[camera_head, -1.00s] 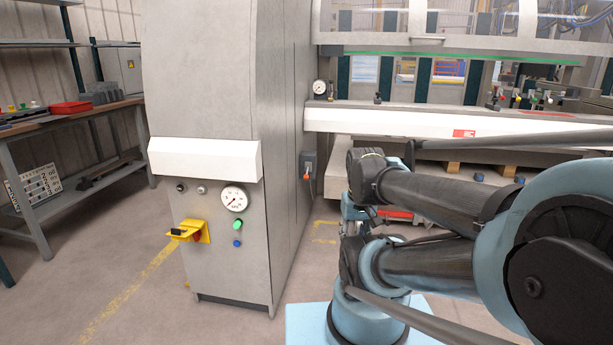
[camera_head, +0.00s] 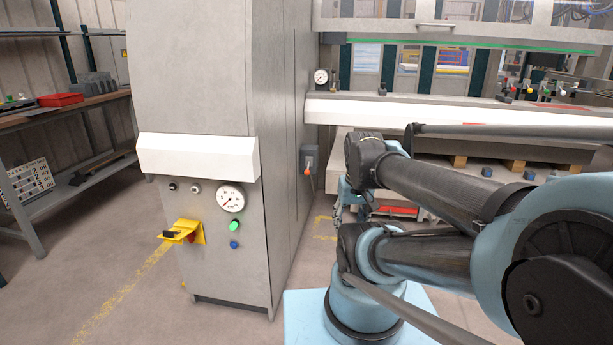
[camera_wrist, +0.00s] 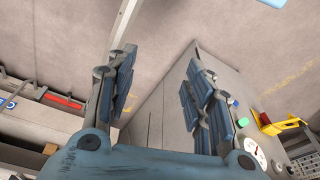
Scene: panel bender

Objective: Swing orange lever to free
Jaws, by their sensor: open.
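The orange lever (camera_head: 309,166) is small and sits on a grey box (camera_head: 308,154) on the side wall of the tall grey cabinet (camera_head: 232,70). Its handle hangs down below the box. I cannot make it out in the wrist view. My gripper (camera_wrist: 160,85) is open and empty in the wrist view, with two blue-padded fingers apart and the cabinet behind the right finger. In the head view my gripper (camera_head: 350,205) is mostly hidden behind my arm, to the right of the lever and apart from it.
The cabinet front has a gauge (camera_head: 231,197), a green button (camera_head: 235,226) and a yellow bracket (camera_head: 184,231); the gauge also shows in the wrist view (camera_wrist: 256,153). A machine beam (camera_head: 400,112) runs across behind my arm. A workbench (camera_head: 100,101) stands left. Floor between is clear.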

